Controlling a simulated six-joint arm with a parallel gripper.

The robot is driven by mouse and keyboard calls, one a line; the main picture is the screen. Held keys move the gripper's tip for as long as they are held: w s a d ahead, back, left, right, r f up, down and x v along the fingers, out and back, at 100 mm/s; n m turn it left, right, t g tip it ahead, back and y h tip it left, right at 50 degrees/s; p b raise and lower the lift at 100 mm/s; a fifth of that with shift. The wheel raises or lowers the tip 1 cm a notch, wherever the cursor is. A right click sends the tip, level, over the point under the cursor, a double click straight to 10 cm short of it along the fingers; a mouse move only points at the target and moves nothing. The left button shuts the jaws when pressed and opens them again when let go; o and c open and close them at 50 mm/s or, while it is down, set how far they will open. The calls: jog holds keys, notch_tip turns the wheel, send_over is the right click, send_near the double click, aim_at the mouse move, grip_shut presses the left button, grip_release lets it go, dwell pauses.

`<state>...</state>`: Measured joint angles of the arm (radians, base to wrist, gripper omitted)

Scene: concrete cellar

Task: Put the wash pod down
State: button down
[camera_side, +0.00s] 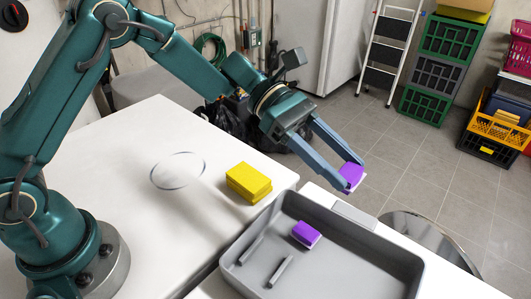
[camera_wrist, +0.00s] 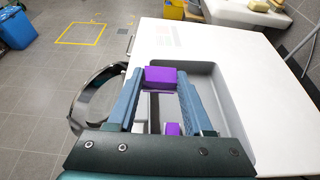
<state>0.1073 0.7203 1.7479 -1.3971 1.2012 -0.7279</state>
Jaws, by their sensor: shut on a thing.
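My gripper (camera_side: 351,174) is shut on a purple wash pod (camera_side: 353,178), held in the air between its fingertips beyond the far edge of the grey tray (camera_side: 365,236) in the side view. The held pod also shows at the fingertips in the wrist view (camera_wrist: 161,77). A second purple block (camera_side: 306,234), pale at its lower side, lies in the tray, apart from the gripper; it shows in the wrist view (camera_wrist: 172,129) between the fingers. The tray (camera_wrist: 217,85) is partly hidden by my fingers in the wrist view.
Two thin grey bars (camera_side: 280,270) stand out in the tray. A yellow block (camera_side: 248,182) and a drawn blue ring (camera_side: 178,170) are on the white table (camera_side: 130,135). A shiny round rim (camera_side: 432,232) is beside the white surface. Coloured crates (camera_side: 449,42) stand far back.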

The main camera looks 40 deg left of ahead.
notch_tip(320, 180, down, 2)
send_over(367, 281)
notch_tip(367, 281, down, 7)
jog(key=shift+f, duration=2.1)
jog(key=shift+f, duration=0.15)
jog(key=shift+c, duration=1.5)
grip_release()
